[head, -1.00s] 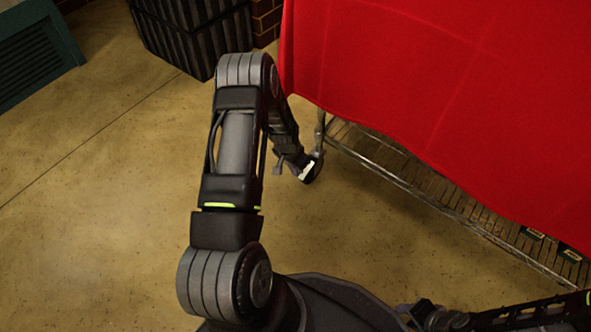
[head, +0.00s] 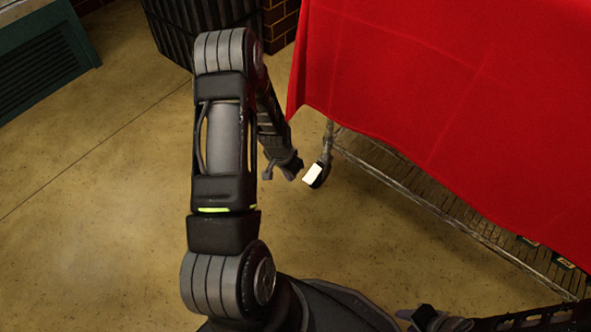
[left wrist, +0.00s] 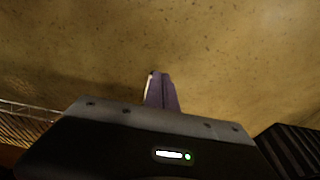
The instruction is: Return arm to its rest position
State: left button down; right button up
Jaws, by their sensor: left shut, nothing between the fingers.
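My left arm (head: 222,145) is bent, with its elbow high and its forearm hanging down beyond it. My left gripper (head: 291,172) hangs low over the floor, left of the table's near leg. In the left wrist view the fingers of my left gripper (left wrist: 160,80) are together with nothing between them, pointing at bare floor.
A table with a red cloth (head: 440,100) stands to the right. Its wire lower shelf (head: 440,205) and a caster (head: 317,174) are close to my left gripper. A dark ribbed bin (head: 180,25) and a green vented cabinet (head: 40,55) stand behind. The floor (head: 100,230) at left is clear.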

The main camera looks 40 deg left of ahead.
pick_arm(q)
jog(key=shift+s+r, duration=0.3)
pick_arm(e)
jog(key=shift+r, duration=0.1)
dwell(0.3)
